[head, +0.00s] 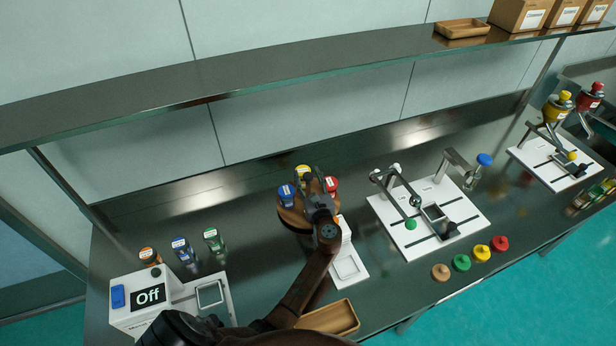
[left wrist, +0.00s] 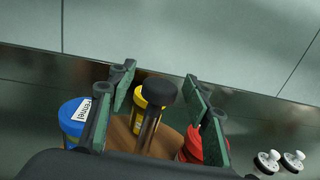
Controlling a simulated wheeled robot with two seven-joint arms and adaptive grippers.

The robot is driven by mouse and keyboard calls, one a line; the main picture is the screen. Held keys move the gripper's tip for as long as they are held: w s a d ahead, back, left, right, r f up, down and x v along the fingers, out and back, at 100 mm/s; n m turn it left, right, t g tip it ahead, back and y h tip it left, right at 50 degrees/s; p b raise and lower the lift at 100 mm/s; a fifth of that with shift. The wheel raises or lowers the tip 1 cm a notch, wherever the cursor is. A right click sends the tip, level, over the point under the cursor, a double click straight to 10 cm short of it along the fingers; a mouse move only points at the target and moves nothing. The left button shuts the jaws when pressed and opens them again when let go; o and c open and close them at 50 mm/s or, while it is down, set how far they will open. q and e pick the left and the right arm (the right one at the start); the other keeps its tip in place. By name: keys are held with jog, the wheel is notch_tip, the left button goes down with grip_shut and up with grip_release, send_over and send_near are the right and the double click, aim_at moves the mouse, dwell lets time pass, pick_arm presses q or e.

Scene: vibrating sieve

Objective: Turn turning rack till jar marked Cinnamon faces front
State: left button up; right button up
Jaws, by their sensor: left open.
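The turning rack (head: 291,216) is a round wooden stand on the counter. A blue-lidded jar (head: 286,194), a yellow-lidded jar (head: 303,173) and a red-lidded jar (head: 331,184) stand around it. My left gripper (head: 315,192) is over the rack and covers its front. In the left wrist view, the open fingers (left wrist: 160,98) stand on either side of the rack's dark-topped centre post (left wrist: 158,92), apart from it. There the blue jar (left wrist: 74,119) has a label that seems to read "Fennel". No label reading Cinnamon is legible on the rack. My right gripper is out of view.
A white pad (head: 350,268) lies right of the rack and a wooden tray (head: 335,318) in front. A box marked "Off" (head: 148,297) and several jars (head: 183,250) stand left. A white board with a jointed fixture (head: 440,238) is at right. A shelf (head: 300,77) runs above.

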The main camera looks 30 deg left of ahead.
pick_arm(q)
jog(key=shift+v, duration=3.8)
jog(key=shift+c, duration=0.2)
